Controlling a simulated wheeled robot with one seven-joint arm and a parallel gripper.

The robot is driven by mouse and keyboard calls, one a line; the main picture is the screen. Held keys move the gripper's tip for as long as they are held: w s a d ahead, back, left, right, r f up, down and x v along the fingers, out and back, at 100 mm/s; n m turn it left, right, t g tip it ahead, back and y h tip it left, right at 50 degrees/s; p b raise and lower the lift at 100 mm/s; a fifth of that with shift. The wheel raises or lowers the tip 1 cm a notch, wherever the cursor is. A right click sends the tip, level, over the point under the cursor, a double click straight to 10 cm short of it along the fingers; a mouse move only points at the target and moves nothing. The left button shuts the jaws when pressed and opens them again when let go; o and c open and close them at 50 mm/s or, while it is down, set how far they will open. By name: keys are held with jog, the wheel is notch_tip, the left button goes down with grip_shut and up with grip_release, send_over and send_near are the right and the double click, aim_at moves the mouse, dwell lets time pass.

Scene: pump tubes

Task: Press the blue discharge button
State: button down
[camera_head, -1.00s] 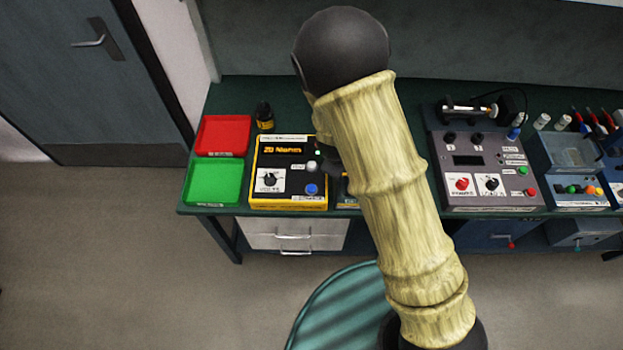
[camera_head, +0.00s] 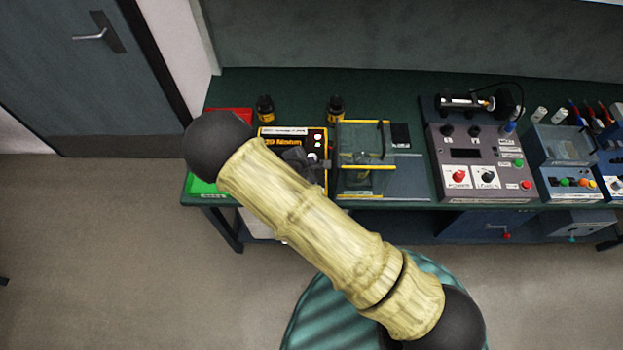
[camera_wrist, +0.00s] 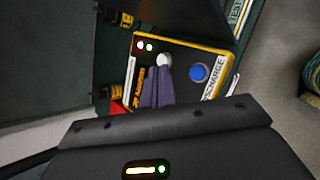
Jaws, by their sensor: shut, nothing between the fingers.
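The blue discharge button (camera_wrist: 199,72) sits on a black-faced box with yellow edges (camera_wrist: 185,45) in the wrist view, beside a label reading DISCHARGE. A white button (camera_wrist: 164,60) is left of it. My gripper (camera_wrist: 159,78) is shut and empty. Its fingertips overlap the panel just below the white button in the picture, left of the blue button. I cannot tell whether they touch the panel. In the head view my gripper (camera_head: 300,158) is over the box (camera_head: 268,133), and my arm hides the blue button.
Red (camera_head: 230,112) and green (camera_head: 205,186) trays lie left of the box, partly behind my arm. A clear case with yellow edges (camera_head: 365,167) stands right of it. Two small bottles (camera_head: 265,107) (camera_head: 336,106) are behind. A grey control unit (camera_head: 480,160) is farther right.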

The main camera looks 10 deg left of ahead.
notch_tip(320, 180, down, 6)
jog(key=b, duration=0.5)
jog(key=shift+f+b, duration=0.8)
jog(key=shift+f, duration=0.45)
jog(key=shift+f, duration=0.1)
dwell(0.8)
jog(key=shift+f, duration=0.3)
jog(key=shift+f+b, duration=0.35)
jog(key=shift+f, duration=0.25)
dwell(0.9)
jog(key=shift+r, duration=0.1)
jog(key=shift+r+p, duration=0.95)
jog(key=shift+p, duration=0.05)
